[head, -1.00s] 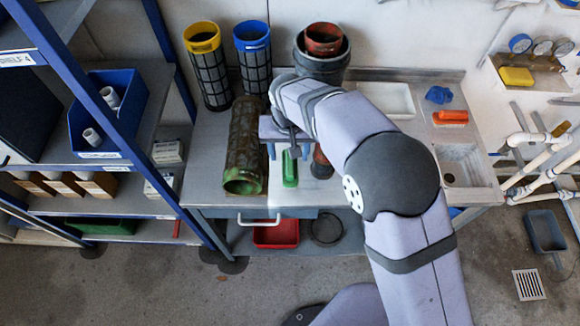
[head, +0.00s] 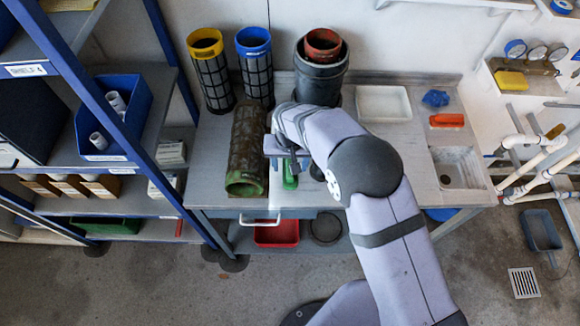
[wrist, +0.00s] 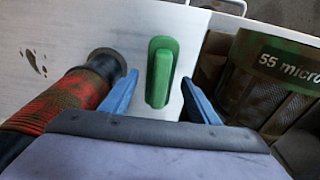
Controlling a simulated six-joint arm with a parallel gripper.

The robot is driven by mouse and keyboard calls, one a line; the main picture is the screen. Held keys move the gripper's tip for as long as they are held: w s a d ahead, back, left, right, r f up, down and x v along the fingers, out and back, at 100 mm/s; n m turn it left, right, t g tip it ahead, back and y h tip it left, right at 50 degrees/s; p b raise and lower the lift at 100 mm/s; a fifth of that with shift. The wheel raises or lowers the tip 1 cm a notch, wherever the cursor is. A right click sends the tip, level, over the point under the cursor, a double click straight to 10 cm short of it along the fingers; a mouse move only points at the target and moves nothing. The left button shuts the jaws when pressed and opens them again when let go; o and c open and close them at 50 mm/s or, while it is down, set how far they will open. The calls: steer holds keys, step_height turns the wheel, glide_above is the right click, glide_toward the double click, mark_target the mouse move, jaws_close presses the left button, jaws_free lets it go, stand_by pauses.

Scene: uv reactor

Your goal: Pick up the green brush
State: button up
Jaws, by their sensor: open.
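The green brush (head: 289,178) lies on the workbench, partly hidden by my gripper in the head view. In the wrist view the green brush (wrist: 160,72) shows its long rounded handle on a white surface, between my two blue fingers and apart from both. My gripper (wrist: 160,100) is open and empty, with its fingers on either side of the brush. In the head view my gripper (head: 288,168) is over the brush; the exact height gap cannot be told.
A dirty mesh cylinder with a green rim (head: 246,150) lies just left of the brush, marked "55 micro" in the wrist view (wrist: 272,75). A red and black cylindrical part (wrist: 75,95) lies close on the other side. Yellow (head: 210,75) and blue (head: 255,70) filters stand behind.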

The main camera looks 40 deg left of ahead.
steer(key=shift+f, duration=0.4)
steer(key=c, duration=1.2)
steer(key=shift+o, duration=0.2)
steer(key=shift+r, duration=0.2)
step_height(320, 180, up, 18)
steer(key=b, duration=0.4)
steer(key=shift+f+b, duration=0.15)
steer(key=shift+b, duration=0.25)
steer(key=shift+o, duration=0.7)
